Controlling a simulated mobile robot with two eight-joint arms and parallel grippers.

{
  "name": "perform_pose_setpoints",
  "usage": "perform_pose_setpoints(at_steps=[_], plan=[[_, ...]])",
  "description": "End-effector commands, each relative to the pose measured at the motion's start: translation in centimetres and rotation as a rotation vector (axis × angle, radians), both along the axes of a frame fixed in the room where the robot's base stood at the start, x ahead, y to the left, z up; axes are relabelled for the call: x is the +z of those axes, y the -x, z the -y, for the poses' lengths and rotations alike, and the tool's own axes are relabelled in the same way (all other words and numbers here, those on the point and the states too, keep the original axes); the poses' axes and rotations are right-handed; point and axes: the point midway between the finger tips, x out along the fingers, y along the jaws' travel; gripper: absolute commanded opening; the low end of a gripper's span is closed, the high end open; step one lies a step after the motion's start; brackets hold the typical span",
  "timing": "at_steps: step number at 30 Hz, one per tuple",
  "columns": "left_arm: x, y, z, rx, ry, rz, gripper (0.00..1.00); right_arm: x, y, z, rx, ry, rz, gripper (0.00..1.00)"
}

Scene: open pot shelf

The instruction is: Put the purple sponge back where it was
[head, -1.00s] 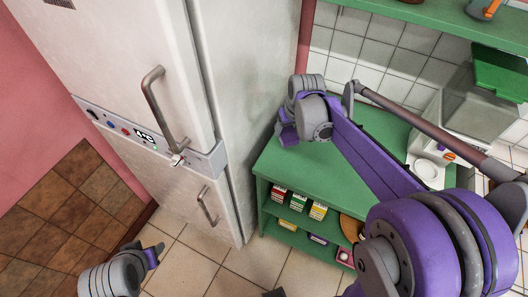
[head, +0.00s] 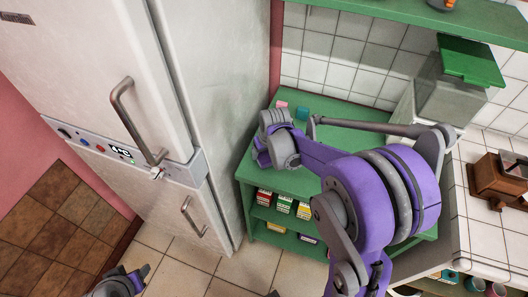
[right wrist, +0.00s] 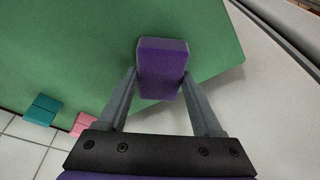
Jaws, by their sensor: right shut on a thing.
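The purple sponge (right wrist: 162,60) is between the two fingers of my right gripper (right wrist: 165,82) in the right wrist view. It is over the green shelf unit's top (right wrist: 80,60); I cannot tell whether it touches that surface. In the head view my right gripper (head: 264,154) is at the shelf unit's left end, beside the fridge, and the sponge cannot be told apart from the purple arm. A pink sponge (right wrist: 82,123) and a teal sponge (right wrist: 42,111) lie at the tiled wall's edge. My left gripper (head: 138,277) shows only partly at the bottom left.
The tall white fridge (head: 205,90) stands close on the left. A green upper shelf (head: 400,20) runs along the wall above. Boxes (head: 284,203) stand on the lower shelf. A bin with a green lid (head: 470,60) and a brown grinder (head: 495,180) are at the right.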

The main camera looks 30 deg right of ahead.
Motion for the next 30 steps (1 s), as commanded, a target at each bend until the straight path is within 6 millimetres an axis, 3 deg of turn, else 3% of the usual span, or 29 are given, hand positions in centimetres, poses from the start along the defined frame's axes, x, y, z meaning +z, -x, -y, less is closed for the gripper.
perform_pose_setpoints(at_steps=[7, 8, 13, 23, 30], plan=[[-0.4, 0.1, 0.0, 0.000, 0.000, -0.003, 0.50, -0.4, 0.0, 0.0, 0.000, 0.000, -0.001, 0.15], [-0.4, 0.2, 0.0, 0.000, 0.000, -0.003, 0.50, -0.4, 0.0, 0.0, 0.000, 0.000, -0.001, 0.69], [-0.3, 0.1, 0.0, 0.000, 0.000, -0.002, 0.50, -0.3, 0.0, 0.0, 0.000, 0.000, 0.000, 0.97], [0.1, 0.0, 0.0, 0.000, 0.000, 0.000, 0.50, 0.1, 0.0, 0.0, 0.000, 0.000, 0.001, 0.97], [0.6, -0.2, 0.0, 0.000, 0.000, 0.005, 0.50, 3.7, 1.1, -0.1, 0.000, 0.000, 0.001, 0.97]])
